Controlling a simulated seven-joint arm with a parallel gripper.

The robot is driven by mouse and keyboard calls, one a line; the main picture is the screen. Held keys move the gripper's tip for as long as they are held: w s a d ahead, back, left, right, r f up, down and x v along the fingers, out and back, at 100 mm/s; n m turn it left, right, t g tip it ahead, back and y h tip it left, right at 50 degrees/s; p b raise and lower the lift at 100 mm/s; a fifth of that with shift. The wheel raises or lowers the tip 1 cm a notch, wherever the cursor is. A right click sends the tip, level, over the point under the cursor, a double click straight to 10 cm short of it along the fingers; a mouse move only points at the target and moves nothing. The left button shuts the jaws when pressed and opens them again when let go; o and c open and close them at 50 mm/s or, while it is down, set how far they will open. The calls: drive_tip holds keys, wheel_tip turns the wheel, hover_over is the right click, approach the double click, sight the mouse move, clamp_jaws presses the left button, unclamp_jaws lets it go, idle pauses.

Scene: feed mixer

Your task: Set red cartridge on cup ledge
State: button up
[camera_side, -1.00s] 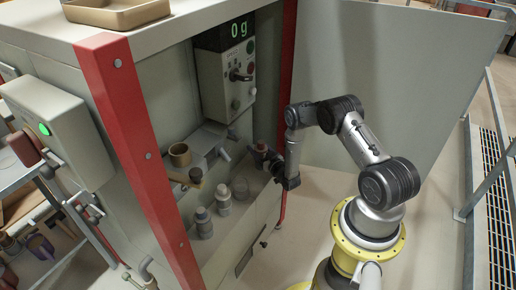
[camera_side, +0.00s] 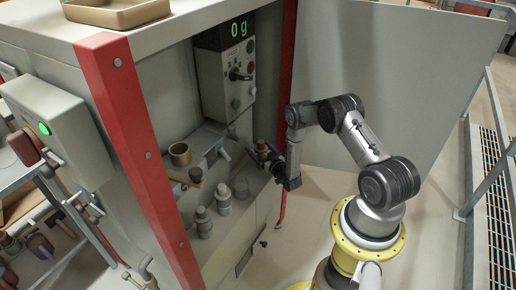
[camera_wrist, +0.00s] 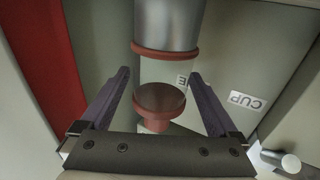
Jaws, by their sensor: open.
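The red cartridge (camera_side: 261,144) stands at the right end of the recess in the side view. In the wrist view its round red top (camera_wrist: 160,98) lies between my two fingers, with a gap on each side. My gripper (camera_wrist: 162,100) is open and not clamped on it. In the side view my gripper (camera_side: 264,156) is close beside the cartridge. A white label reading CUP (camera_wrist: 247,101) is on the pale surface right of the cartridge. The cartridge's underside and its contact with the ledge are hidden.
A grey cylinder with a red rim (camera_wrist: 168,28) is just beyond the cartridge. A brown cup (camera_side: 180,154) stands on the shelf to the left. Grey-topped bottles (camera_side: 203,222) stand lower down. A red post (camera_side: 287,90) rises behind my gripper. The display (camera_side: 238,29) reads 0 g.

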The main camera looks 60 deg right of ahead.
drive_tip(key=v, duration=1.1)
